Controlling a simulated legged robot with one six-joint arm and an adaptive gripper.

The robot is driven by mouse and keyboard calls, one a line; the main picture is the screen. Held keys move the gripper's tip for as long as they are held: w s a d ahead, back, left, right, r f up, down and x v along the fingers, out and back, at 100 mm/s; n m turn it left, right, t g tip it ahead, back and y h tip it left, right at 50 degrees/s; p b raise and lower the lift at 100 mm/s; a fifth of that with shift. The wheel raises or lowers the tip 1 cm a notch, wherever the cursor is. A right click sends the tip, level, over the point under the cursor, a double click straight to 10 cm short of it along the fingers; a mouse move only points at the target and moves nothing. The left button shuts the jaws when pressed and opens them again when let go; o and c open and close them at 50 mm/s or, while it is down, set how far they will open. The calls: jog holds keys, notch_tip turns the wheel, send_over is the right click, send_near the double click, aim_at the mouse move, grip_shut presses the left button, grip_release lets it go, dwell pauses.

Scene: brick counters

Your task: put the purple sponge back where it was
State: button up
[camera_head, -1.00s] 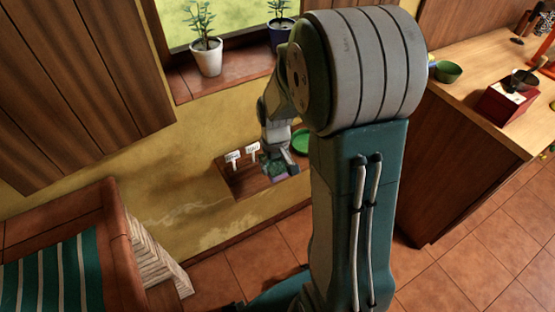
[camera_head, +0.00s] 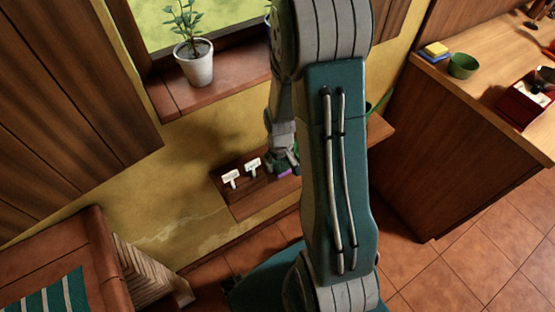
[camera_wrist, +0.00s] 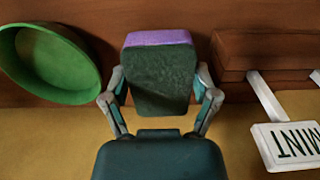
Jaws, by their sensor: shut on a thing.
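The purple sponge (camera_wrist: 158,38) is in my gripper (camera_wrist: 160,98) in the wrist view. Its dark green face (camera_wrist: 158,80) is toward the camera and the purple shows along one edge. Both fingers are shut on its sides. In the head view the sponge (camera_head: 284,173) is a small purple patch below my gripper (camera_head: 284,160), over the small wooden shelf (camera_head: 240,208) on the yellow wall. I cannot tell whether the sponge touches the shelf.
Two white label signs (camera_head: 231,178) (camera_head: 252,165) stand on the shelf left of my gripper. One sign (camera_wrist: 291,146) reads MINT in the wrist view. A green bowl (camera_wrist: 48,65) is on the other side. A potted plant (camera_head: 196,68) stands on the window ledge above. A wooden counter (camera_head: 470,110) is at right.

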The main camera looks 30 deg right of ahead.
jog(key=f, duration=0.2)
jog(key=shift+d+f, duration=0.25)
jog(key=shift+f, duration=0.15)
jog(key=shift+a, duration=0.1)
jog(key=o, duration=0.9)
jog(key=shift+c, duration=0.2)
